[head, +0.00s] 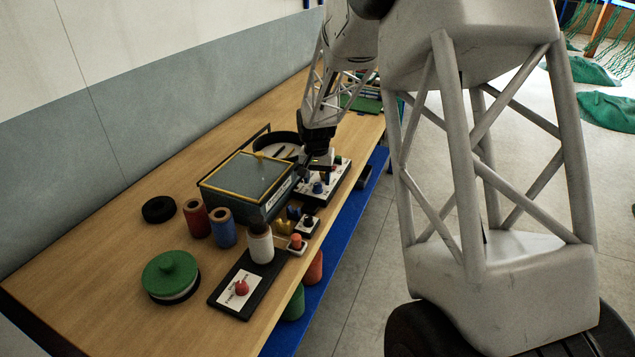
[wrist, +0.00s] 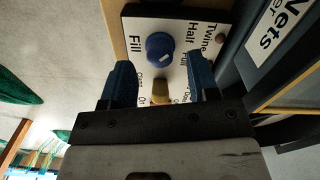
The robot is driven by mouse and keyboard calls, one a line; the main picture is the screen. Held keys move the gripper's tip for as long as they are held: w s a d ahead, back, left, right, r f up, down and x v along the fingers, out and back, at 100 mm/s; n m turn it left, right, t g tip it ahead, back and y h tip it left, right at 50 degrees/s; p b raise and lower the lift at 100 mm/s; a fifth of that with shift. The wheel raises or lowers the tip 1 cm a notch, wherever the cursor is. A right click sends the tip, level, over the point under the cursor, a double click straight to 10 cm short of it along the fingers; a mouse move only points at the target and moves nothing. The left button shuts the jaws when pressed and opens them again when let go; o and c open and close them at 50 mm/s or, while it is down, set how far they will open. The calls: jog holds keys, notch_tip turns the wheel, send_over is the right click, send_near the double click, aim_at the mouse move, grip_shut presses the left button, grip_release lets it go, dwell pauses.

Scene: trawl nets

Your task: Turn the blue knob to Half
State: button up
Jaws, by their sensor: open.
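The blue knob (wrist: 160,48) sits on a white labelled panel (wrist: 140,22) in the wrist view, with a small pale mark on its lower right side. "Half" is printed to its right and "Fill" to its left. The knob also shows in the head view (head: 318,188), below my gripper (head: 308,172). In the wrist view my gripper (wrist: 161,80) is open, its two dark blue fingers apart. The blue knob lies beyond the fingertips, not between them. A yellowish knob (wrist: 160,92) shows between the fingers, partly hidden by the gripper body.
A small brown knob (wrist: 220,38) is near "Twine". Spools, a white cylinder (head: 260,243), a green round lid (head: 170,272) and a red-knob board (head: 241,288) stand nearer on the bench.

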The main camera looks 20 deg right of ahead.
aim_at(317, 184)
jog(key=shift+a+r, duration=0.1)
jog(key=shift+r, duration=2.8)
jog(key=shift+s+a+r, duration=0.15)
jog(key=shift+s+r, duration=0.15)
jog(key=shift+r, duration=0.05)
jog(key=s+a+r+n+t, duration=0.1)
jog(key=s+a+r, duration=0.25)
jog(key=s, duration=0.35)
jog(key=s+a+r+n, duration=0.1)
jog(key=s+a+r, duration=0.1)
jog(key=s+r, duration=0.35)
jog(key=s+a+r+n+t, duration=0.1)
jog(key=s+a+r, duration=0.15)
jog(key=s, duration=0.45)
jog(key=s+a+r+n, duration=0.1)
jog(key=s+a+n, duration=0.2)
jog(key=s, duration=1.8)
jog(key=shift+s+a+r+t, duration=0.15)
jog(key=shift+a+t, duration=0.25)
jog(key=shift+a, duration=0.2)
jog(key=shift+c, duration=0.5)
